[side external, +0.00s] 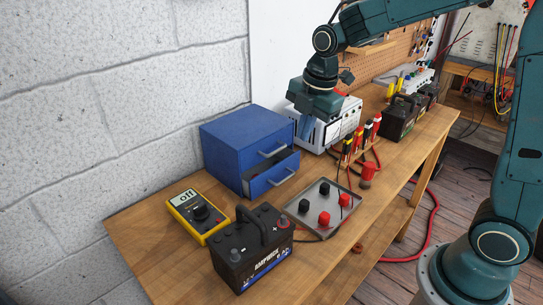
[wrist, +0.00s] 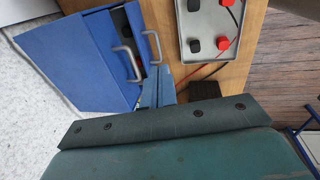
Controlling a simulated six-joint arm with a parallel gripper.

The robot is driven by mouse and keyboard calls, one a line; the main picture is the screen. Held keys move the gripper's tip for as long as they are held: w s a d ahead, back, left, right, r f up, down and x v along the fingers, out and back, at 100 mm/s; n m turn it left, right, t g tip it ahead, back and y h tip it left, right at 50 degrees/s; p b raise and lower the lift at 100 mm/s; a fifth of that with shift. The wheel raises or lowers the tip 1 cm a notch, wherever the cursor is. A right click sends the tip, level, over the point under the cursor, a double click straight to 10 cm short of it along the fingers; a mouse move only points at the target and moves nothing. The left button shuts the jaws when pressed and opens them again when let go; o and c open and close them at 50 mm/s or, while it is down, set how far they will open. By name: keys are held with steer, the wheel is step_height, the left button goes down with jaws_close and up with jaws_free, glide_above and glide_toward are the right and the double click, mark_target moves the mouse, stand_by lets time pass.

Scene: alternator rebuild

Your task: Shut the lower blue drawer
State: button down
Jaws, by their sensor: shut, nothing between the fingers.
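The blue drawer cabinet (side external: 228,136) stands on the bench against the wall; it fills the upper left of the wrist view (wrist: 62,58). Its upper drawer is shut. The lower blue drawer (side external: 273,175) stands partly open, with a dark gap above its front. In the wrist view its handle (wrist: 154,44) sticks out beyond the upper handle (wrist: 127,62), and something dark and red shows inside. My gripper (side external: 303,130) is shut and empty, above the bench to the right of the cabinet. In the wrist view its fingertips (wrist: 159,76) appear close to the lower handle; contact cannot be told.
A grey tray (side external: 300,219) with black and red caps lies in front of the drawer. A black battery (side external: 254,250) and yellow multimeter (side external: 196,214) stand to the left. A screwdriver rack (side external: 360,150) and white instrument (side external: 338,118) stand right of the cabinet.

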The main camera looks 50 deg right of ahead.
steer(key=s+d+f+m+t+y, duration=0.1)
steer(key=s+d+f+t+y, duration=0.2)
steer(key=s, duration=0.4)
steer(key=shift+s+f+y, duration=0.15)
steer(key=shift+f+y, duration=0.35)
steer(key=shift+a, duration=0.1)
steer(key=x, duration=0.9)
steer(key=shift+f, duration=0.3)
steer(key=w, duration=0.2)
steer(key=shift+w+a+f, duration=0.1)
steer(key=shift+w+f, duration=0.45)
steer(key=shift+w, duration=0.6)
